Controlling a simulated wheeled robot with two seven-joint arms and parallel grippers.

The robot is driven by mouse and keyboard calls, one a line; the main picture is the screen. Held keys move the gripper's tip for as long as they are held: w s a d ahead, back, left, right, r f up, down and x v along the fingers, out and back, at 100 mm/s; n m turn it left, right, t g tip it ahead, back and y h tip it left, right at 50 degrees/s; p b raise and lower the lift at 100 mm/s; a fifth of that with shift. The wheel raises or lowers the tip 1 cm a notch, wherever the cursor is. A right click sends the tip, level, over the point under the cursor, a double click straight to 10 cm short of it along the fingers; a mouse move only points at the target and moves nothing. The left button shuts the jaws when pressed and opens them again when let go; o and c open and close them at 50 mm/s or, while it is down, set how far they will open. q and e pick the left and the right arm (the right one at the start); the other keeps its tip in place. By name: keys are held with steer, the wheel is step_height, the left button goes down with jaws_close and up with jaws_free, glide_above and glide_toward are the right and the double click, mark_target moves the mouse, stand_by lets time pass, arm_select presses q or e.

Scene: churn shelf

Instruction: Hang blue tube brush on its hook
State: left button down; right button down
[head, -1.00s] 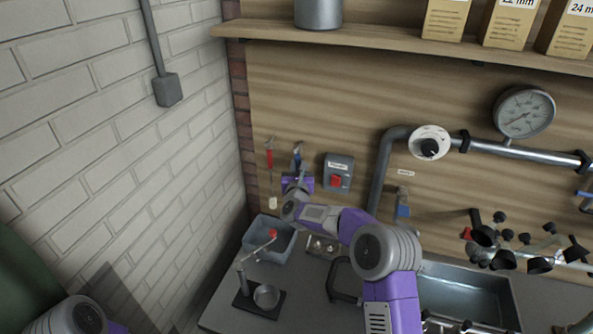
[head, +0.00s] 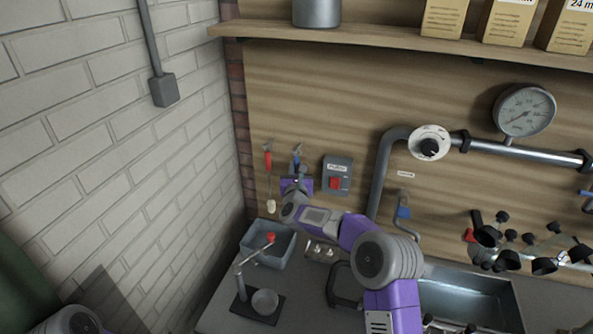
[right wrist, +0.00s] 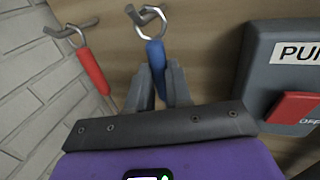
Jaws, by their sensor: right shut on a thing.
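The blue tube brush (right wrist: 155,58) is upright between the fingers of my right gripper (right wrist: 160,85), which is shut on its handle. The brush's wire ring (right wrist: 150,22) is at the wall hook (right wrist: 132,12); in the right wrist view they overlap, and I cannot tell whether the hook carries the ring. In the head view the blue handle (head: 296,163) shows just above my right gripper (head: 296,174), against the wooden wall. The brush's lower end is hidden by the gripper. My left gripper is out of view; only part of my left arm shows at the lower left.
A red-handled brush (head: 267,160) hangs on the hook to the left. A switch box (head: 338,174) with a red button is close on the right. Below are a grey bin (head: 285,252) and a stand with a small pot (head: 265,301). A shelf (head: 400,45) runs above.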

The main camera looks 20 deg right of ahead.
steer(key=c, duration=1)
jaws_free()
steer(key=shift+o, duration=0.2)
steer(key=shift+s, duration=0.15)
